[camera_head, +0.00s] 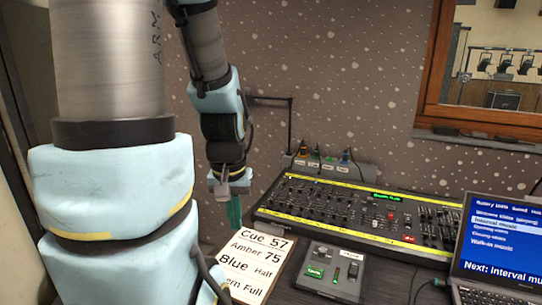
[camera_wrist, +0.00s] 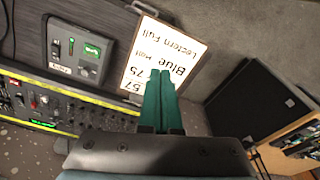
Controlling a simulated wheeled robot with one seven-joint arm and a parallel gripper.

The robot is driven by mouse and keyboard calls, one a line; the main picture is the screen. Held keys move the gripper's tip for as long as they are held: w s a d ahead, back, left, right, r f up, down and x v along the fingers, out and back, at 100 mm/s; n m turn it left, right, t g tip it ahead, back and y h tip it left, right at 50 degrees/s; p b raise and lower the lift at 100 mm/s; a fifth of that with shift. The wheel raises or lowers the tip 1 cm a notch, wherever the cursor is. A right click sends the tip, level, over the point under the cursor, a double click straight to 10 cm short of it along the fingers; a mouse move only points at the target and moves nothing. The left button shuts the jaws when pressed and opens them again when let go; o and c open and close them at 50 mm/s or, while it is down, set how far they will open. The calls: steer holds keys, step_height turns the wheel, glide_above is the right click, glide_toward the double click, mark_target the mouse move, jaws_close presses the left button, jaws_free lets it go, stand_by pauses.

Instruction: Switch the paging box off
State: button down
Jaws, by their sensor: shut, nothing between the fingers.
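A small grey box (camera_head: 350,291), apparently the paging box, sits on the desk in front of the lighting console. Green lit panels and small controls show on its top; its labels are too small to read. The wrist view shows it upside down at upper left (camera_wrist: 62,37), with a green lit panel and a small lever. I cannot tell the switch position for sure. My gripper (camera_head: 235,226) has green fingers, shut and empty, pointing down left of the console. In the wrist view the fingers (camera_wrist: 162,76) overlap the cue sheet, apart from the box.
A cue sheet (camera_head: 254,262) lies left of the box. The lighting console (camera_head: 300,209) with faders and knobs stands behind it. A dark panel (camera_wrist: 262,100) shows right in the wrist view.

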steer(key=shift+w, duration=0.1)
steer(key=m+g+b, duration=0.2)
steer(key=m+b, duration=0.6)
steer(key=m, duration=1.4)
glide_above(352, 272)
step_height(352, 272, down, 4)
steer(key=shift+f, duration=0.15)
step_height(352, 272, down, 14)
steer(key=shift+f+p, duration=0.1)
steer(key=shift+p, duration=0.9)
